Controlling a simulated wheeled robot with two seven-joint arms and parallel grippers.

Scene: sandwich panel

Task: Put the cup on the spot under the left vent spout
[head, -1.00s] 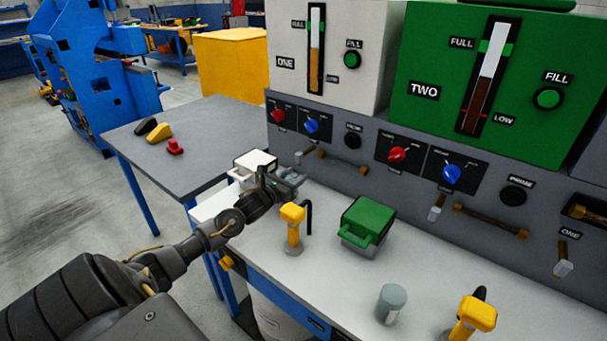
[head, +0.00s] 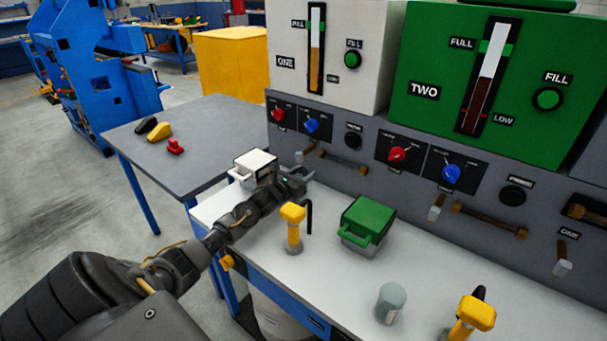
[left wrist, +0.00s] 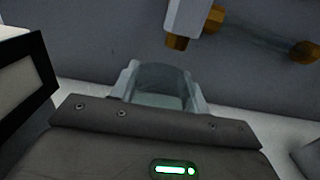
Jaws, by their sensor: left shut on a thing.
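My left gripper (head: 298,178) is at the back left of the white counter, close to the panel. It is shut on a clear, greyish cup (left wrist: 163,84), which shows between the fingers in the left wrist view. In the head view the gripper mostly hides the cup. The left vent spout (head: 299,157), pale with a brass part, juts from the panel just behind the gripper. It also shows in the left wrist view (left wrist: 188,18), above and slightly right of the cup. The spot under the spout cannot be made out. My right gripper is not in view.
A white box with a handle (head: 255,166) stands left of the gripper. A yellow-topped post (head: 292,225) and a green handled box (head: 367,219) stand nearer and to the right. A grey cylinder (head: 391,303) stands on the counter (head: 345,280) beside another yellow-topped post (head: 472,315).

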